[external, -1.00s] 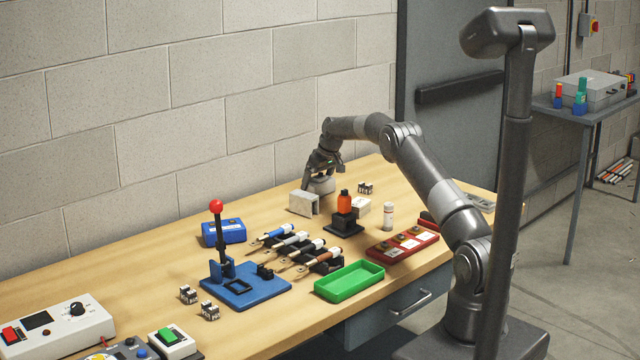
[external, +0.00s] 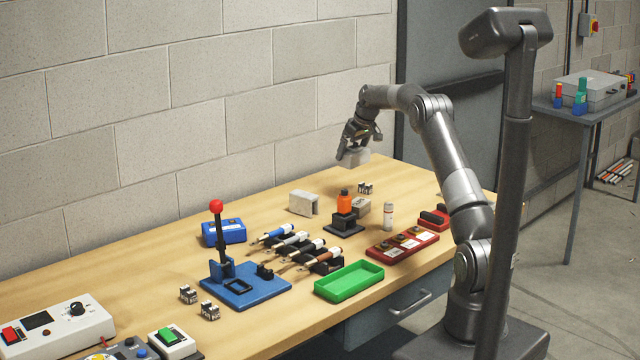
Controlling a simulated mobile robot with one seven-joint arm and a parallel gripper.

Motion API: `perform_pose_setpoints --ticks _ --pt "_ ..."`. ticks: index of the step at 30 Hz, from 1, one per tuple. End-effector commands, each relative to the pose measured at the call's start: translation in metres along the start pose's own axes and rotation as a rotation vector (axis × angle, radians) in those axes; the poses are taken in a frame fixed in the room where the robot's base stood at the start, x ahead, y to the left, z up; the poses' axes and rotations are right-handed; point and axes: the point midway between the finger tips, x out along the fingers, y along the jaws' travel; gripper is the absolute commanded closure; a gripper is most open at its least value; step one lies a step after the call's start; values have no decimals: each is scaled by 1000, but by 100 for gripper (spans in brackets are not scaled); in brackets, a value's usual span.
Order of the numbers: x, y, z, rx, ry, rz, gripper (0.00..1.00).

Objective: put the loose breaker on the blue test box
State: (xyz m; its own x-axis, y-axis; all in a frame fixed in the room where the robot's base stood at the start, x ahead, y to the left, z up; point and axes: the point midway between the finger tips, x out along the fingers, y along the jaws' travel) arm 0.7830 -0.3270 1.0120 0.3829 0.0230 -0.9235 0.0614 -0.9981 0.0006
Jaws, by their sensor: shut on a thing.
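My gripper (external: 349,151) is at the far end of the bench, raised above the top and shut on a pale grey block (external: 355,159). The block looks like the loose breaker; its details are too small to read and the fingers cover part of it. The blue test box (external: 222,233) stands on the bench near the wall, to the left and well apart from my gripper. A small dark panel shows on its top, which is clear.
A red-knobbed lever on a blue base (external: 245,290) stands right in front of the blue box. A pale bracket (external: 303,203), an orange-topped stand (external: 344,210), several tools (external: 297,245), a green tray (external: 349,281) and a red tray (external: 402,246) occupy the bench middle.

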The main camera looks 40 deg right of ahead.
Motion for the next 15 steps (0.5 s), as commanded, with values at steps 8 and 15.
perform_pose_setpoints --ticks 8,15 --pt "-5 -32 -9 -27 1 -11 37" --pt "-17 -148 -28 -120 -1 -48 37"
